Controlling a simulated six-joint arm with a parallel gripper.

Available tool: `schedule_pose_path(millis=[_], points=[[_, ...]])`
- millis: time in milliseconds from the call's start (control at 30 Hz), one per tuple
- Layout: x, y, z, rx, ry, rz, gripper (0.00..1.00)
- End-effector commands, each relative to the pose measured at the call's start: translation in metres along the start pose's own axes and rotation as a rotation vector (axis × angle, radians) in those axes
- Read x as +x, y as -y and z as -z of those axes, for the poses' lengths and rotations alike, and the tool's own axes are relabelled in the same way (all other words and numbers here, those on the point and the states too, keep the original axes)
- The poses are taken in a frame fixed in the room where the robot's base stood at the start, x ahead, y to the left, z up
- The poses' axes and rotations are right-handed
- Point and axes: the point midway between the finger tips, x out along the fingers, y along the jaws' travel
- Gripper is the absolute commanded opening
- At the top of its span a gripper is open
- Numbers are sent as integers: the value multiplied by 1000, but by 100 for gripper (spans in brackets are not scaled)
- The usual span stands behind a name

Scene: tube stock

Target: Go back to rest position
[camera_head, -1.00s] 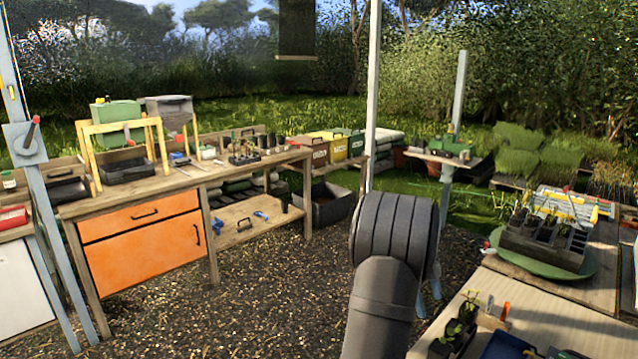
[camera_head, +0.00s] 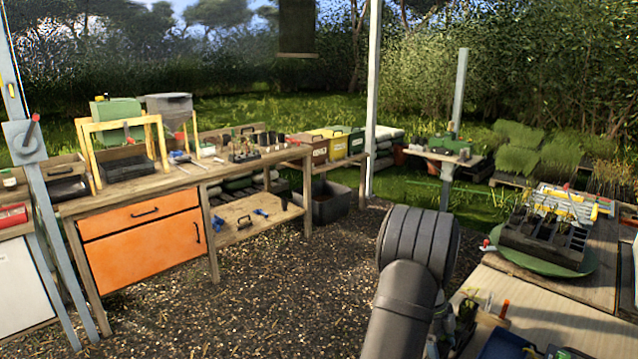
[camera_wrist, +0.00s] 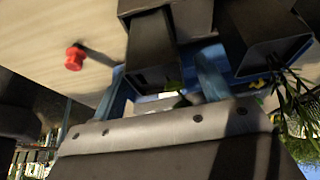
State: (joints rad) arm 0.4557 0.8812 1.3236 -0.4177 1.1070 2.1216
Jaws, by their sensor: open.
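My gripper (camera_wrist: 162,80) shows in the wrist view as a grey metal palm with two bluish fingers set apart; it is open. A square black pot (camera_wrist: 152,52) shows between and beyond the fingers; I cannot tell whether it touches them. Another dark pot (camera_wrist: 265,35) with green leaves is at the right. In the head view my dark arm link fills the lower middle right. My gripper is not visible there.
Small potted plants beside my arm are partly hidden. A wooden workbench (camera_head: 180,180) with an orange cabinet (camera_head: 140,245) stands left. Gravel between is clear.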

Motion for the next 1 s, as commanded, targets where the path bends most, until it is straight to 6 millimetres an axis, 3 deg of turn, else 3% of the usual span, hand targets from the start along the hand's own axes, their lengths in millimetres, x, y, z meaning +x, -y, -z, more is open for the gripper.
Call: schedule_pose_path(millis=[200,400,800,1000], points=[[-35,0,15,0,0,0,70],[-50,-1,21,0,0,-2,70],[-53,-1,22,0,-1,-3,70],[-40,-1,17,-2,-2,-5,70]])
